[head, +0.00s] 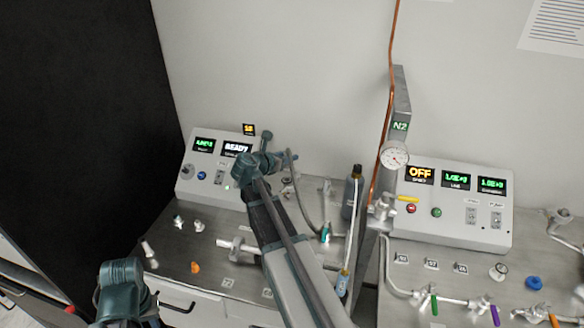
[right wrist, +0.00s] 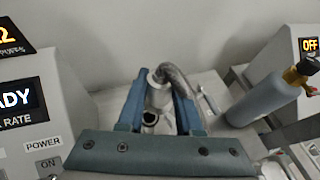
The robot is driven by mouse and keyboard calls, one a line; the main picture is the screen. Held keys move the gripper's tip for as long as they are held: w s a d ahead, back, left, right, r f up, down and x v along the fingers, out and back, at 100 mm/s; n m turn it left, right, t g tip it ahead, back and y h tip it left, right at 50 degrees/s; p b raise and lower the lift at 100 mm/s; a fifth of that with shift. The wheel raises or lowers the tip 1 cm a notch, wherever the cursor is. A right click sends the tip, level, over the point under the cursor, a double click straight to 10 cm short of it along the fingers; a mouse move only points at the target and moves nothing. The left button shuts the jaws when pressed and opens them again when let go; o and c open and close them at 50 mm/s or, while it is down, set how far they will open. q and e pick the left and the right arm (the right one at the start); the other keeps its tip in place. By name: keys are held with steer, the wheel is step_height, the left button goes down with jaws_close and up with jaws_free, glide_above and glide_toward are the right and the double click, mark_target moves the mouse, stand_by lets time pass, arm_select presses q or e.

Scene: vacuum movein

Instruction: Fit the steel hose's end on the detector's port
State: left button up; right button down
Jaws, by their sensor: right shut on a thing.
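My right gripper (head: 270,158) reaches over the bench beside the grey detector box (head: 214,165) with the READY display. In the right wrist view my right gripper (right wrist: 158,100) is shut on the steel hose's end (right wrist: 158,93), a grey metal fitting between its two blue fingers. The hose (right wrist: 180,82) bends over to the right from the fitting; in the head view the hose (head: 300,205) runs down to the bench. A dark round opening (right wrist: 150,119), which looks like the port, shows just below the fitting. I cannot tell whether they touch. My left gripper (head: 124,290) is at the lower left, fingers not clear.
A grey-blue bottle (head: 353,197) stands right of my right arm. A post with a gauge (head: 395,155) and copper pipe rises beside it. A second control box (head: 455,208) showing OFF stands further right. Small fittings (head: 190,225) lie on the left bench.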

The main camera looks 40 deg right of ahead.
steer(key=shift+w+d+n+t, duration=0.2)
steer(key=shift+w+n+t, duration=0.25)
steer(key=shift+w, duration=0.2)
steer(key=shift+f, duration=0.1)
step_height(320, 180, down, 6)
steer(key=b, duration=0.6)
steer(key=shift+f, duration=0.1)
steer(key=shift+f+b, duration=0.5)
steer(key=shift+b, duration=0.25)
stand_by(1.3)
steer(key=c, duration=0.5)
jaws_free()
